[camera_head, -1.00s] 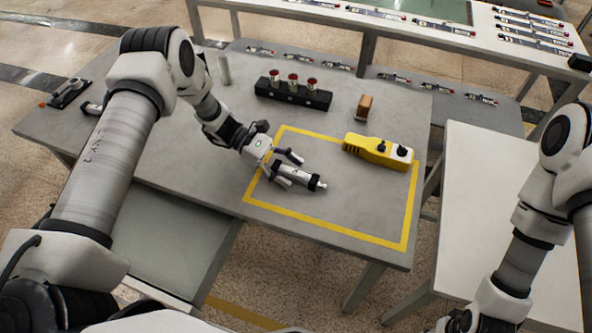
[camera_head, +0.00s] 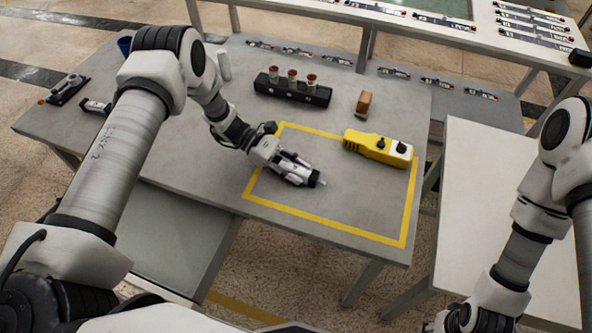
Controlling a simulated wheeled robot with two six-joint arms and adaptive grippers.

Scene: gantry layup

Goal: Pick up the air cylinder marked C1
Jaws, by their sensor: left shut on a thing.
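The air cylinder (camera_head: 313,179) is a short silver body with a black end cap and a thin rod tip. It lies inside the yellow-taped rectangle on the grey table, near its left side. Its marking is too small to read. My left gripper (camera_head: 298,172) is shut on the cylinder, with the fingers along both sides of it. The fingers hide much of the body. I cannot tell whether the cylinder still touches the table. My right gripper (camera_head: 452,322) is at the bottom edge, partly cut off, and its fingers do not show clearly.
A black block with red-topped parts (camera_head: 292,92) and a brown block (camera_head: 364,103) stand behind. A white table (camera_head: 490,210) is at right. The taped area's right part is clear.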

